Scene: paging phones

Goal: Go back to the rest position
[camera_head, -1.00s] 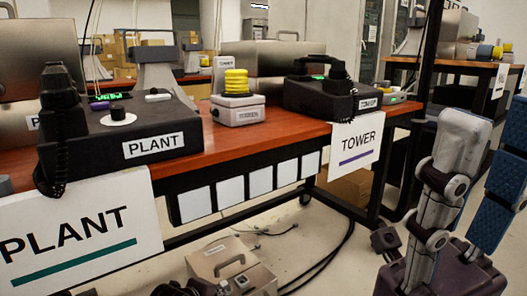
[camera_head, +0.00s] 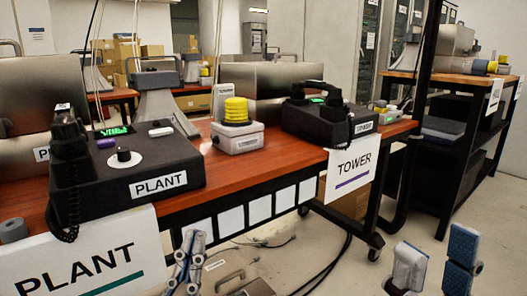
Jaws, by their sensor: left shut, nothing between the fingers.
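My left gripper (camera_head: 187,262) is at the bottom edge, left of centre, with its fingers together and empty, in front of the table's lower side. My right gripper (camera_head: 436,268) is at the bottom right, its two fingers apart with a blue pad showing on one and nothing between them. Both are low in the picture and clear of the phones. The PLANT phone (camera_head: 150,165) sits on the table at the left with its black handset (camera_head: 68,150) at its left side. The TOWER phone (camera_head: 318,125) sits further along with its handset (camera_head: 318,90) resting on top.
A wooden table (camera_head: 232,175) runs across the view. A grey box with a yellow button (camera_head: 237,125) stands between the phones. PLANT (camera_head: 85,260) and TOWER (camera_head: 350,165) signs hang in front. A metal case (camera_head: 245,288) lies below. Open floor lies at the right.

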